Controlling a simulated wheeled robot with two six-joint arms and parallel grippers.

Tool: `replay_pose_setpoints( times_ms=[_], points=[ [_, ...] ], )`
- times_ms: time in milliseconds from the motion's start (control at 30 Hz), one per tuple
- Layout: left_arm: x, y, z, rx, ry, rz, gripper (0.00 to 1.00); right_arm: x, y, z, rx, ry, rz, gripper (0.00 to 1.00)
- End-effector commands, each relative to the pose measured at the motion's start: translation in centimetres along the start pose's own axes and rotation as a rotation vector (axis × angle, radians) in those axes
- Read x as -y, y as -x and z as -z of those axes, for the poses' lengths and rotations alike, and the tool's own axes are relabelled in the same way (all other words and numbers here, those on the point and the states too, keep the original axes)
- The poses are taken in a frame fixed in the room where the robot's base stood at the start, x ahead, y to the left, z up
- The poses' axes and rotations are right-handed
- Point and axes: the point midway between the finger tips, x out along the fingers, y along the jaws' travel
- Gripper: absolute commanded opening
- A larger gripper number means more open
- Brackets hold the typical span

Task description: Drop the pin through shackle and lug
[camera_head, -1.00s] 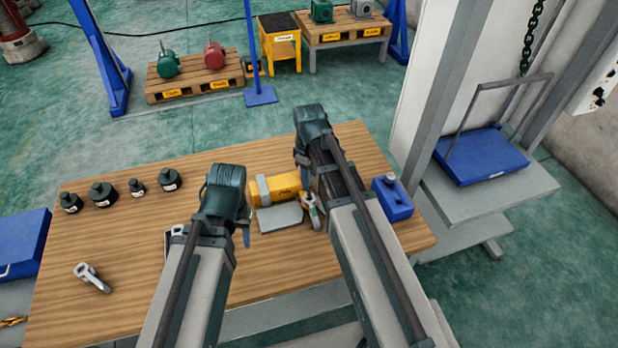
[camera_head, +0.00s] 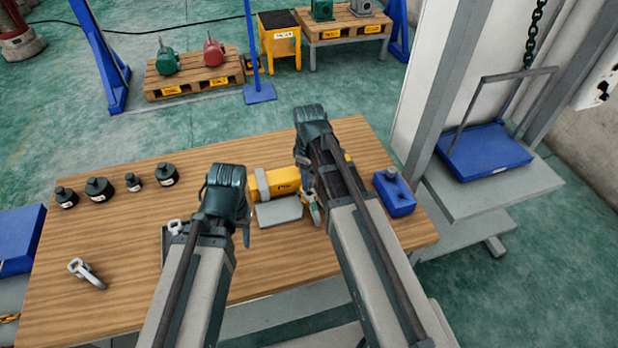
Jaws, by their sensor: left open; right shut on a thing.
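My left gripper (camera_head: 245,230) is open and points down over the table, left of the yellow cylinder. My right gripper (camera_head: 307,185) is shut on a small metal part at the cylinder's right end; the arm hides most of this part. A silver piece (camera_head: 314,210) shows just below the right fingers; I cannot tell whether it is the held part, a shackle or the lug. The yellow cylinder (camera_head: 286,183) lies in a grey holder (camera_head: 280,213). A silver shackle-like part (camera_head: 86,272) lies at the table's left. The pin cannot be made out for certain.
Several black weights (camera_head: 99,189) stand at the table's back left. A dark tray (camera_head: 165,245) with a small eye-shaped part (camera_head: 175,226) is partly behind my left arm. A blue block (camera_head: 394,194) stands right of my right arm. The wooden table (camera_head: 130,235) is clear at centre left.

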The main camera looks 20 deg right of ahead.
Motion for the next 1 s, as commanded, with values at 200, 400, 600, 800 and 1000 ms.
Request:
replay_pose_setpoints(
  times_ms=[200,400,600,800,1000],
  points=[
    [-0.1,-0.8,0.1,0.000,0.000,0.000,0.48,0.0,-0.8,0.0,0.000,0.000,0.000,0.00],
    [-0.1,-1.4,0.1,0.000,0.000,0.000,0.48,0.0,-1.4,0.0,0.000,0.000,0.000,0.00],
    [-0.2,-1.9,0.1,0.000,0.000,0.000,0.48,0.0,-1.9,0.0,0.000,0.000,0.000,0.00],
    [-0.2,-2.5,0.1,0.000,0.000,0.000,0.48,0.0,-2.5,0.0,0.000,0.000,0.000,0.00],
    [-0.3,-2.8,0.2,0.000,0.000,0.000,0.48,0.0,-2.8,0.0,0.000,0.000,0.000,0.00]
  ],
)
